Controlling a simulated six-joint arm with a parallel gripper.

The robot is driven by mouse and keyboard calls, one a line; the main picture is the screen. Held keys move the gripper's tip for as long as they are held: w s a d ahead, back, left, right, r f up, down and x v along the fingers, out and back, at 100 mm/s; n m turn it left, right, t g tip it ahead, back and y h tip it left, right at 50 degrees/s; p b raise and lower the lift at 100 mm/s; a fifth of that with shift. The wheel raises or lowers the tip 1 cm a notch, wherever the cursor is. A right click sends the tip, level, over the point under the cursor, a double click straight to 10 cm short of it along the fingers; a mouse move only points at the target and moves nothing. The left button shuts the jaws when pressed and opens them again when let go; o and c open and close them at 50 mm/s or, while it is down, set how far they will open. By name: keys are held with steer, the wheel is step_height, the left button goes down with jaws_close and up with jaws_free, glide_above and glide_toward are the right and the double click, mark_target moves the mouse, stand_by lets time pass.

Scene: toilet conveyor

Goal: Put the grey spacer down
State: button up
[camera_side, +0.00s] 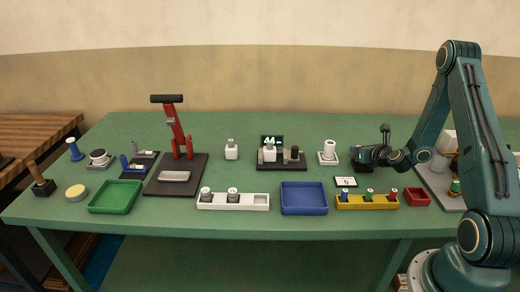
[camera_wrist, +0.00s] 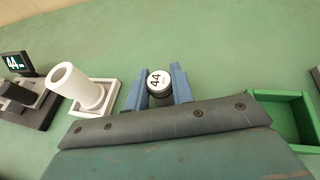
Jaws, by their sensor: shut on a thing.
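In the side view my gripper (camera_side: 362,156) is low over the right part of the green table, just right of a white stand with a roll-like cylinder. The spacer is hidden there, and I cannot tell whether its underside touches the table.
The white cylinder (camera_wrist: 80,86) on its stand is close on the left. A green tray (camera_wrist: 292,98) is to the right in the wrist view. A 44 display (camera_side: 271,141) stands further left. A yellow rack (camera_side: 366,204), red tray (camera_side: 417,196) and blue tray (camera_side: 304,198) lie nearer the front.

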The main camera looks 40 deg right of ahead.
steer(key=shift+f, duration=0.1)
steer(key=o, duration=1)
steer(key=shift+s, duration=0.1)
steer(key=shift+v, duration=3.7)
